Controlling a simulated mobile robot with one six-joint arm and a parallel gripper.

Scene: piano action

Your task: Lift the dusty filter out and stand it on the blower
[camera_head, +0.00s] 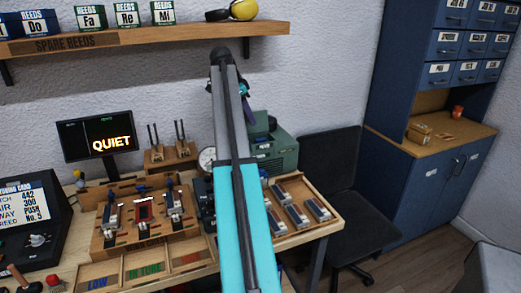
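A green box-shaped machine (284,151), which looks like the blower, stands at the back right of the workbench. Its left part is hidden behind my arm. I cannot make out the dusty filter; it may be behind my arm or too small to tell. My arm rises through the middle of the picture from the bottom edge to a dark joint near the shelf. My gripper does not show, so its place relative to the blower and whether it is open or shut are hidden.
The workbench (180,262) holds a wooden rack (150,238) of reed parts, a tray (326,200) of metal blocks, a round gauge (207,158) and a monitor (95,136) reading QUIET. A shelf (140,39) overhangs the back. A black chair (333,180) stands at the right.

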